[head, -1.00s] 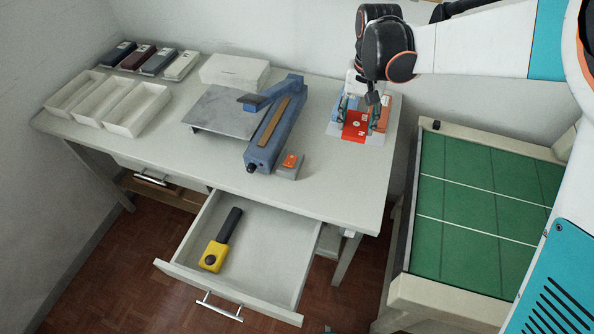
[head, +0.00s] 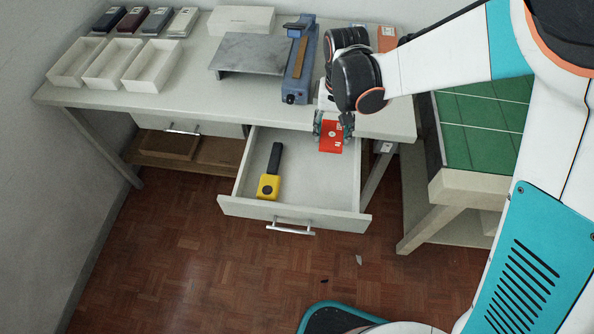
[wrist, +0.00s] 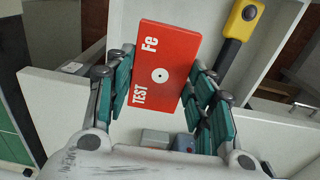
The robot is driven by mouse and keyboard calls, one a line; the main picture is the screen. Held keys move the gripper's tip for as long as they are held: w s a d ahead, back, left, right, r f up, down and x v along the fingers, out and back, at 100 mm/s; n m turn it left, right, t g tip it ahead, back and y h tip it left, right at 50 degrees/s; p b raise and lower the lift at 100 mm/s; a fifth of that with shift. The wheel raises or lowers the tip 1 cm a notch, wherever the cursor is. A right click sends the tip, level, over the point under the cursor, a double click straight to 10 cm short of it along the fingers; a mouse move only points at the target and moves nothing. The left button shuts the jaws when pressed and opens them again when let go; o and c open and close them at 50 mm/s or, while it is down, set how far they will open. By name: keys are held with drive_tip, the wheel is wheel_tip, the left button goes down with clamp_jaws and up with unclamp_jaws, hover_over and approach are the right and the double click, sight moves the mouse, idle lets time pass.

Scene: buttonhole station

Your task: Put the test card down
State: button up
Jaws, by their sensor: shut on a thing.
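The test card is a flat red card (head: 332,139) with white "TEST" and "Fe" lettering and a white dot; it fills the middle of the wrist view (wrist: 165,68). My gripper (head: 333,127) is shut on it, with green-padded fingers at its two sides in the wrist view (wrist: 160,85). In the head view the card appears over the right rear part of the open drawer (head: 310,190). I cannot tell how high it is above the drawer floor.
A yellow and black hand tool (head: 269,185) lies in the drawer's left part, with bare floor to its right. On the table (head: 200,95) stand white trays (head: 152,66), a grey plate (head: 250,54) and a blue lever device (head: 300,65). A green-topped table (head: 480,120) stands at right.

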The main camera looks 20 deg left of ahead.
sight(325, 176)
wheel_tip(325, 176, down, 20)
drive_tip(key=b, duration=0.7)
drive_tip(key=shift+f, duration=0.1)
drive_tip(key=o, duration=1.1)
wheel_tip(325, 176, up, 12)
drive_tip(key=p, duration=0.4)
